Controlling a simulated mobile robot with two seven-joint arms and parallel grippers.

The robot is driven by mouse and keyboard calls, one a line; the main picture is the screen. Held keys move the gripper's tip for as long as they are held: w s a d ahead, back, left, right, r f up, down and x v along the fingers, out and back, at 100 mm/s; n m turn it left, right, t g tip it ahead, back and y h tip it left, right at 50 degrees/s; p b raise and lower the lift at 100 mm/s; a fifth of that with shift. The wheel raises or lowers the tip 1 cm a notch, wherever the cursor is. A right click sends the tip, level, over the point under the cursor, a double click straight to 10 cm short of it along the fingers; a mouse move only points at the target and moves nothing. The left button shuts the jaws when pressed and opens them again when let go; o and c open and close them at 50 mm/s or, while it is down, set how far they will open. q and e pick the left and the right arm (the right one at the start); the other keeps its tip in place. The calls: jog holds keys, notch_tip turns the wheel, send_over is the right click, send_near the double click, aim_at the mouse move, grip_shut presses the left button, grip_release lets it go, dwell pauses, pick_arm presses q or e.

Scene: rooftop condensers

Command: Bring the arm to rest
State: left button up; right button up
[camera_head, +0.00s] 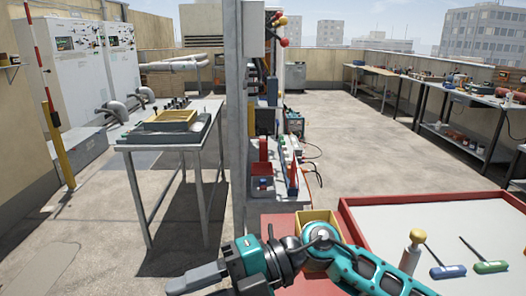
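My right arm, teal and black, comes in from the lower right and bends to the left. Its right gripper (182,284) is at the bottom left of centre, with grey fingers pointing left. The fingers are partly cut off by the bottom edge, and I cannot tell whether they are open or shut. No held object shows at them. My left gripper is not in view.
A red-rimmed tray table (400,199) at the lower right holds a wooden-handled tool (412,250), a blue-handled screwdriver (448,271) and a green-handled one (491,267). A yellow bin (318,215) is behind my arm. A grey post (240,150) stands centrally. Open floor (370,145) lies beyond.

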jog(key=w+d+f+m+t+h, duration=0.1)
jog(key=w+d+f+m+t, duration=0.4)
jog(key=m+t, duration=0.65)
jog(key=w+d+f+m+t, duration=0.1)
jog(key=w+d+m+t, duration=0.4)
jog(key=m+t, duration=0.7)
jog(key=s+d+f+m+g+h, duration=0.3)
jog(key=s+d+f+m+h, duration=0.2)
jog(key=f, duration=0.6)
jog(key=s+d+f+m+g+h, duration=0.4)
jog(key=s+d+f+h, duration=0.3)
jog(key=d+f, duration=0.5)
jog(key=shift+s+m, duration=0.85)
jog(key=shift+s, duration=0.3)
